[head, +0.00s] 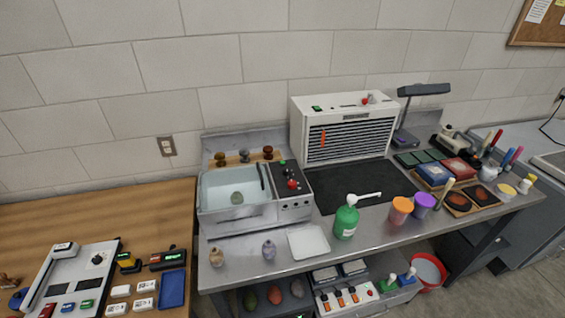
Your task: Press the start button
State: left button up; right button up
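Neither of my grippers is in view. Several devices carry buttons, and no label reading start can be made out. A white louvred cabinet (345,121) at the back of the metal bench has a green button (317,108) and a red knob (365,101) on top. A steel basin unit (238,216) has a dark control panel (289,178) with a small green button (282,163) and a red button (292,184). A white box with orange switches (345,299) on the lower shelf also has a small green spot at its right end.
A green pump bottle (346,221), a white tray (308,242) and two small figurines stand along the bench front. Orange (400,211) and purple (423,204) cups stand to their right. A dark mat (362,186) lies mostly clear. A wooden table (110,222) with devices is at left.

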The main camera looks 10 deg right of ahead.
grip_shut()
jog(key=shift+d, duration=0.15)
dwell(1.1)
